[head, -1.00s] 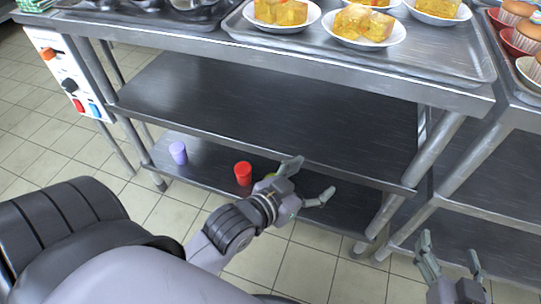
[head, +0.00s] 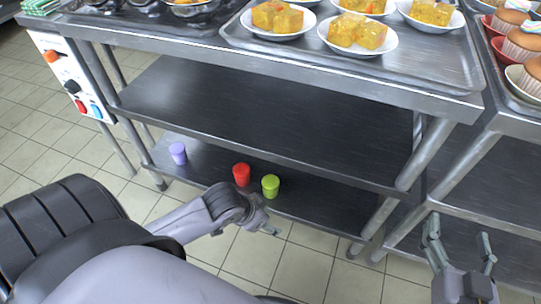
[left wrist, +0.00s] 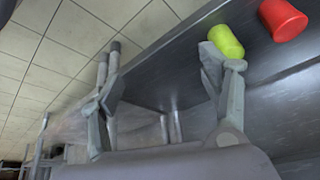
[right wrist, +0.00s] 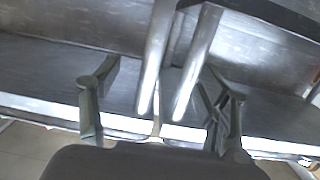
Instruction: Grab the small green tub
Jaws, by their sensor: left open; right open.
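The small green tub (head: 271,186) stands upright on the lowest shelf of the steel table, to the right of a red tub (head: 241,174). My left gripper (head: 262,222) is just in front of and below the green tub in the head view. In the left wrist view the left gripper (left wrist: 165,62) is open and empty. There the green tub (left wrist: 227,42) shows behind one fingertip, outside the gap between the fingers; I cannot tell whether they touch. My right gripper (head: 458,252) is open and empty at the lower right, and shows in the right wrist view (right wrist: 160,98).
A purple tub (head: 178,153) stands farther left on the same shelf. The middle shelf (head: 260,115) is bare and overhangs the lowest one. Table legs (head: 420,155) stand at the right. The lowest shelf is clear right of the green tub.

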